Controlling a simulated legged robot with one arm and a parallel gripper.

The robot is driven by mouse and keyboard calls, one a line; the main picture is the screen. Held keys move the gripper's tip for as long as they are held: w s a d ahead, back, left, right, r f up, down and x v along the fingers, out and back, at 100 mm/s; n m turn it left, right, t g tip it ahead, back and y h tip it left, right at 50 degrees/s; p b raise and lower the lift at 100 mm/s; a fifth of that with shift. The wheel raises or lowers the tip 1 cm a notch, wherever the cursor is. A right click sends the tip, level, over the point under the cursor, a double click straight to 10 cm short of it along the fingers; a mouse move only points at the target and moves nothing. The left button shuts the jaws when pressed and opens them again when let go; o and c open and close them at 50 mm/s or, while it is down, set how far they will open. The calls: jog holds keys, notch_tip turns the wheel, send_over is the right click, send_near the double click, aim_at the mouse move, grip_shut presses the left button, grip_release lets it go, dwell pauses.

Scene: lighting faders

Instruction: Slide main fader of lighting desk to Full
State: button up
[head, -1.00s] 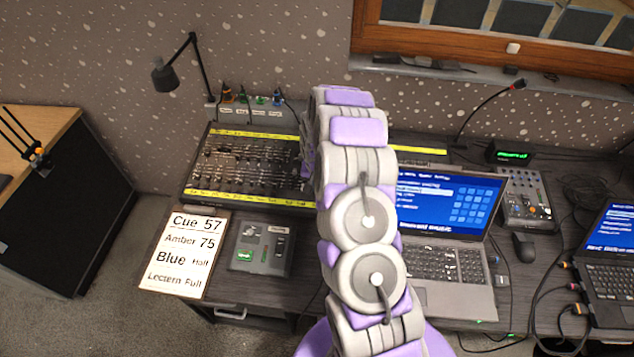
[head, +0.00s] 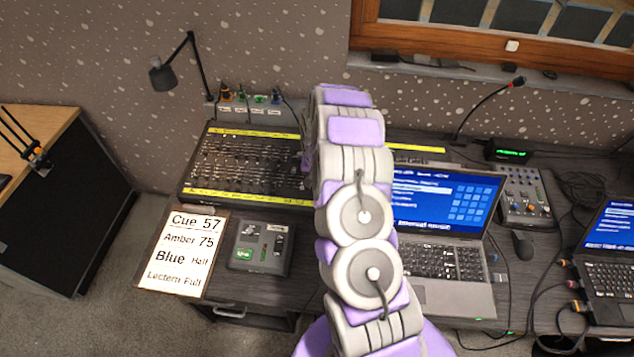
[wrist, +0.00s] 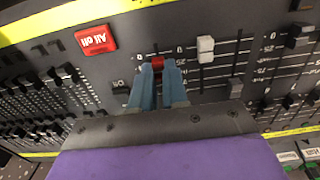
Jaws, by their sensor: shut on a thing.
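The lighting desk (head: 250,160) is a black board with many faders and yellow strips along its edges. It lies behind the cue card in the head view, and my arm covers its right part. In the wrist view, my gripper's (wrist: 158,68) two blue-grey fingers are shut on a small red fader knob (wrist: 157,61). The knob sits near the upper end of its printed scale in that view, and the fingers hide most of its slot. My gripper is hidden behind my arm in the head view.
The head view shows a cue card (head: 183,250), a small control box (head: 262,248), a laptop (head: 445,240) and a desk lamp (head: 165,76).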

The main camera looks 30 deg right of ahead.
jog(key=shift+w+d+r, duration=0.1)
jog(key=shift+w+d, duration=0.55)
jog(key=shift+w, duration=0.3)
jog(key=shift+w+d+r, duration=0.1)
jog(key=shift+w+d, duration=0.5)
jog(key=shift+w, duration=0.3)
jog(key=o, duration=0.5)
jog(key=shift+c, duration=0.2)
jog(key=shift+r, duration=0.15)
jog(key=shift+r+p, duration=0.35)
jog(key=shift+r, duration=0.8)
jog(key=shift+r, duration=0.1)
jog(key=shift+r, duration=0.2)
notch_tip(320, 180, up, 16)
jog(key=s+p, duration=0.1)
jog(key=p, duration=0.1)
jog(key=shift+a+r, duration=0.25)
jog(key=shift+a, duration=0.15)
jog(key=shift+s, duration=0.1)
